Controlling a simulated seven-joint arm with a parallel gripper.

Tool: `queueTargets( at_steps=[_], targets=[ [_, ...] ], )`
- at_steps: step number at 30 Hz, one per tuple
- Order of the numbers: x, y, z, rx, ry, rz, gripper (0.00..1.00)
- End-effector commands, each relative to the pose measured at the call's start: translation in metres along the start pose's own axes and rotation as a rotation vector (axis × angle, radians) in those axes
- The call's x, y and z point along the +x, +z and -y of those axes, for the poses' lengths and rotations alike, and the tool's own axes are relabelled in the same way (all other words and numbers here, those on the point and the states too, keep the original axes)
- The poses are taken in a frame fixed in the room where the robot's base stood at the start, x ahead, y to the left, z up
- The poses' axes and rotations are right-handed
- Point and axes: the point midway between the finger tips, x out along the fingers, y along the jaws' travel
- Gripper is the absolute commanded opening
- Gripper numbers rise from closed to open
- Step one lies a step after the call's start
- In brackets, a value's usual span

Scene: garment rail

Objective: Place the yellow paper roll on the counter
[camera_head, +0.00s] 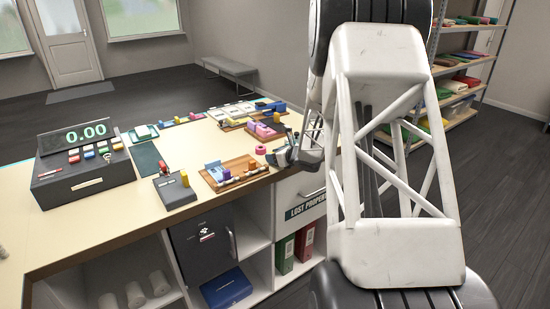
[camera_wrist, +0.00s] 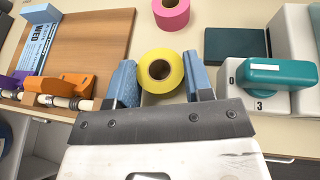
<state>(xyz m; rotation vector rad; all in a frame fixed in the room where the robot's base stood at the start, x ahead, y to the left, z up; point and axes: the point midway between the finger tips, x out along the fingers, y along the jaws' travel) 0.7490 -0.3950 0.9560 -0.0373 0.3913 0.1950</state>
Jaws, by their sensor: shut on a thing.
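The yellow paper roll (camera_wrist: 161,70) shows in the wrist view between the two blue fingers of my gripper (camera_wrist: 160,80). My gripper is shut on it. The roll's round end with its dark centre hole faces the wrist camera. In the head view my gripper (camera_head: 285,154) is at the right end of the counter (camera_head: 90,222), near its edge; I cannot make out the yellow roll there. The wrist view does not show clearly whether the roll touches the counter or is held just above it.
A pink roll (camera_wrist: 171,13) lies just beyond the yellow one. A dark pad (camera_wrist: 235,44) and a teal-topped device (camera_wrist: 275,76) are right. The cash register (camera_head: 83,170) stands far left; the counter's front left is clear.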

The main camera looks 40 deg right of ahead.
Motion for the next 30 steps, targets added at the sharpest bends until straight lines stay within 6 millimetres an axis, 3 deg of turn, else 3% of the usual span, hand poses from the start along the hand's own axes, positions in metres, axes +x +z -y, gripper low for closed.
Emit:
queueTargets(
  at_steps=[15, 16, 20, 30],
  targets=[
    [0.0029, -0.0074, -0.0001, -0.001, 0.000, 0.000, 0.24],
    [0.0028, -0.0070, -0.0001, -0.001, 0.000, 0.000, 0.51],
    [0.0027, -0.0068, 0.0000, -0.001, 0.000, 0.000, 0.71],
    [0.0024, -0.0058, 0.0000, -0.001, 0.000, 0.000, 0.72]
  ],
)
